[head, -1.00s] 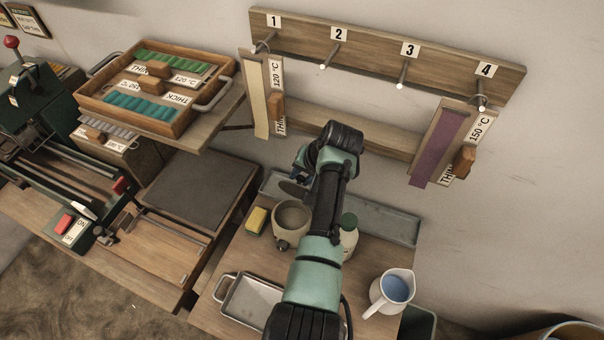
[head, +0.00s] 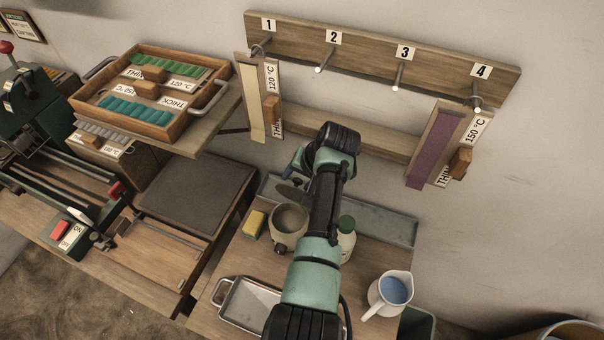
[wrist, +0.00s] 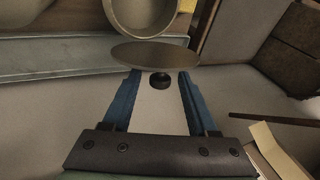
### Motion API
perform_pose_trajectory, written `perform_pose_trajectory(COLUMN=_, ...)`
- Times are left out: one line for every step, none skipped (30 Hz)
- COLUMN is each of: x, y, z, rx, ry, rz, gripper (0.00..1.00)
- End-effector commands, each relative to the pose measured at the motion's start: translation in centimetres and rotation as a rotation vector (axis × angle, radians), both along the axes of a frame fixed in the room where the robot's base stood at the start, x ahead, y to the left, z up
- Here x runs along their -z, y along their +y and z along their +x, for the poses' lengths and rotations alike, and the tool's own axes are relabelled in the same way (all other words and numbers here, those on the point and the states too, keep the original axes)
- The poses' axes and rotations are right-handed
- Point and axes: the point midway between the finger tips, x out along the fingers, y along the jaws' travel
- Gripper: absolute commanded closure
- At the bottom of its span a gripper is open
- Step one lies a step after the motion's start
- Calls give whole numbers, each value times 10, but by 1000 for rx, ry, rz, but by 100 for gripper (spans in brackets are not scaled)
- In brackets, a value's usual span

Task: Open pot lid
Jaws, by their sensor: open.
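The pot (head: 289,222) is a pale round vessel on the small wooden table, and its mouth is uncovered. It also shows at the top of the wrist view (wrist: 143,14). The lid, a flat round disc (head: 289,192), is off the pot, behind it and beside my gripper (head: 301,178). In the wrist view the lid (wrist: 150,54) is seen nearly edge-on, with its black knob (wrist: 160,81) facing my gripper. My gripper (wrist: 158,76) is open, with its blue fingers on either side of the knob. I cannot tell what supports the lid.
A yellow sponge (head: 254,224) lies left of the pot, and a green-capped bottle (head: 347,235) stands right of it. A long metal tray (head: 380,225) runs along the wall. A metal pan (head: 248,305) and a jug of blue liquid (head: 390,292) are nearer. Pegs and a rack are above.

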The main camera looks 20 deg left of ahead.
Motion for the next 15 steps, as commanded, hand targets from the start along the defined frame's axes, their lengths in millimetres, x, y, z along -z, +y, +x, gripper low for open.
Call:
perform_pose_trajectory(x=-2, y=-1, z=0, rx=1, ry=-1, rz=0, gripper=41)
perform_pose_trajectory(x=-4, y=-2, z=0, rx=1, ry=-2, rz=0, gripper=41)
perform_pose_trajectory(x=-8, y=-3, z=-1, rx=1, ry=-3, rz=0, gripper=41)
perform_pose_trajectory(x=-11, y=-4, z=-1, rx=1, ry=-3, rz=0, gripper=41)
perform_pose_trajectory(x=-14, y=-6, z=-2, rx=1, ry=-3, rz=0, gripper=41)
perform_pose_trajectory(x=-19, y=-8, z=-3, rx=2, ry=-3, rz=0, gripper=41)
perform_pose_trajectory(x=-23, y=-10, z=-5, rx=2, ry=-2, rz=0, gripper=41)
perform_pose_trajectory(x=-28, y=-12, z=-5, rx=3, ry=-4, rz=0, gripper=41)
perform_pose_trajectory(x=-35, y=-15, z=-6, rx=4, ry=-5, rz=2, gripper=41)
perform_pose_trajectory(x=-40, y=-18, z=-7, rx=4, ry=-5, rz=1, gripper=41)
perform_pose_trajectory(x=-46, y=-20, z=-9, rx=3, ry=-4, rz=0, gripper=41)
perform_pose_trajectory(x=-53, y=-23, z=-11, rx=3, ry=-5, rz=0, gripper=41)
perform_pose_trajectory(x=-59, y=-25, z=-12, rx=2, ry=-6, rz=1, gripper=41)
perform_pose_trajectory(x=-64, y=-27, z=-13, rx=2, ry=-6, rz=0, gripper=41)
perform_pose_trajectory(x=-71, y=-30, z=-15, rx=2, ry=-5, rz=0, gripper=41)
